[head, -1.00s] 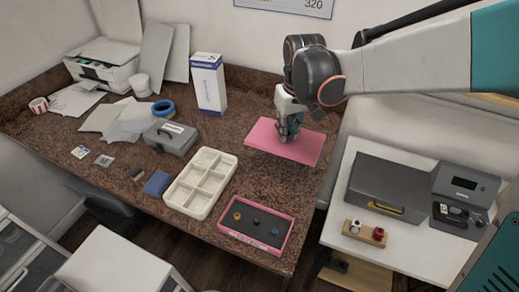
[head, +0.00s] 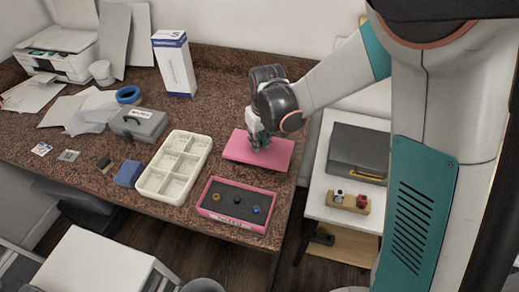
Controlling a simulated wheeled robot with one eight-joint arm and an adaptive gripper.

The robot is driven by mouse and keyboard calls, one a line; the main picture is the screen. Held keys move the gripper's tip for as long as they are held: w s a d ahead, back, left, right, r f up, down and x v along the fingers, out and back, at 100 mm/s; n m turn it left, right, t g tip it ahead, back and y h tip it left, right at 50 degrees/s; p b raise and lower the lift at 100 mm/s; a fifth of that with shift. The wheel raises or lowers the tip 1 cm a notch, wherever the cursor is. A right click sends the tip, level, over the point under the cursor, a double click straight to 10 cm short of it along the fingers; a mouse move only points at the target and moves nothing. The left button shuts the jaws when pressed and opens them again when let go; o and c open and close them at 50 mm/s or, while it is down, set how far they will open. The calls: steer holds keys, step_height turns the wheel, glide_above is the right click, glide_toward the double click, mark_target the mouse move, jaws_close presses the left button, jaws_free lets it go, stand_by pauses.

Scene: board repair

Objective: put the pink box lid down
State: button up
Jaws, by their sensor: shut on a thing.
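The pink box lid (head: 280,158) is a flat pink rectangle at the right end of the brown speckled table, behind the open pink box (head: 211,209). My gripper (head: 258,143) is above the lid's left part, pointing down, and shut on the lid. The lid looks level and very close to the table top; I cannot tell whether it touches. The fingertips are small and partly hidden by the wrist.
A white compartment tray (head: 152,181) stands left of the pink box. A grey case (head: 138,125), a blue tape roll (head: 128,95) and a tall white box (head: 174,66) stand further back. A white side table (head: 318,190) with a dark grey case (head: 357,150) is at right.

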mark_target(262, 152)
steer(key=shift+f+b, duration=0.5)
steer(key=shift+f, duration=1.45)
steer(key=shift+f, duration=0.2)
steer(key=o, duration=0.9)
steer(key=shift+r, duration=0.1)
steer(key=shift+c, duration=0.2)
step_height(262, 152, up, 12)
steer(key=s+p, duration=0.1)
steer(key=p, duration=0.2)
steer(key=shift+s+d, duration=0.35)
steer(key=shift+d, duration=0.05)
steer(key=shift+r, duration=0.15)
